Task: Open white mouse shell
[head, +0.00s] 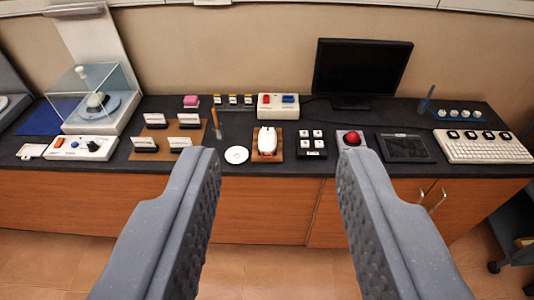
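The white mouse (267,141) sits on a small brown wooden board on the dark counter, near its front edge and right of a white disc. Its shell looks closed, though it is small and the seam cannot be made out. My gripper (276,160) is open and empty. Its two grey fingers are wide apart in the foreground, and the mouse shows between them, farther off. Nothing covers the mouse.
Left of the mouse are a white disc (236,155) and an upright orange stick (215,123). Right of it are a four-key pad (312,144) and a red trackball (351,138). A monitor (361,68) stands behind. A glass case (95,93) stands far left. Open floor lies in front of the cabinets.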

